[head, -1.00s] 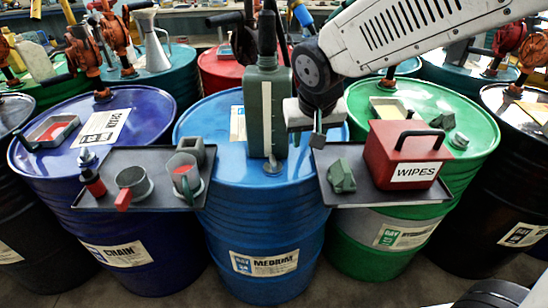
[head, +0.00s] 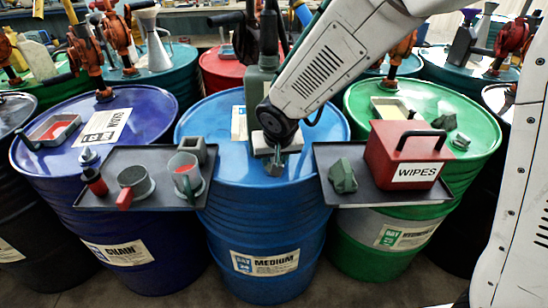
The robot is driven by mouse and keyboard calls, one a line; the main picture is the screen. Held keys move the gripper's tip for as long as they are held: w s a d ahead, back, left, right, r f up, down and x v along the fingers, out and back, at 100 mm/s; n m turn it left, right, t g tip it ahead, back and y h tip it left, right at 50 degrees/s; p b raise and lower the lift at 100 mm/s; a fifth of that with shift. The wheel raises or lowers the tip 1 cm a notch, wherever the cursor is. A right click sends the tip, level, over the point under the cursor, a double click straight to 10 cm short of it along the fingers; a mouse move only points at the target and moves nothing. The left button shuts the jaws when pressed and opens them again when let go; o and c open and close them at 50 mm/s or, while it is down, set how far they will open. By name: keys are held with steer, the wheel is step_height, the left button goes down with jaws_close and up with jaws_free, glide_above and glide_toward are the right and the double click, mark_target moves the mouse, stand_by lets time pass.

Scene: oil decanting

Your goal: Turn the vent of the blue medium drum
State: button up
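The blue medium drum (head: 265,225) stands upright in the middle of the head view, with a "MEDIUM" label (head: 264,263) on its side. My gripper (head: 275,166) points down over the front part of the drum's lid, close to the front rim. The small vent fitting seen there earlier is now covered by my gripper. I cannot tell whether the fingers touch it or how far apart they are. A green oil can (head: 262,78) stands on the lid behind my gripper, partly hidden by my arm.
A dark tray (head: 128,156) with cups and small fittings hangs at the left. Another tray (head: 378,196) at the right bears a red WIPES box (head: 402,153) and a green block (head: 342,176). Purple (head: 100,215) and green (head: 365,240) drums flank the blue one.

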jaws_close()
steer(key=shift+d+n, duration=0.1)
steer(key=shift+n, duration=0.2)
steer(key=shift+w+d+n+g+y, duration=0.1)
steer(key=shift+n+g+y, duration=0.3)
steer(key=shift+n, duration=0.9)
steer(key=shift+d+n+g+y, duration=0.1)
steer(key=shift+n+y, duration=0.5)
steer(key=shift+n, duration=0.7)
jaws_free()
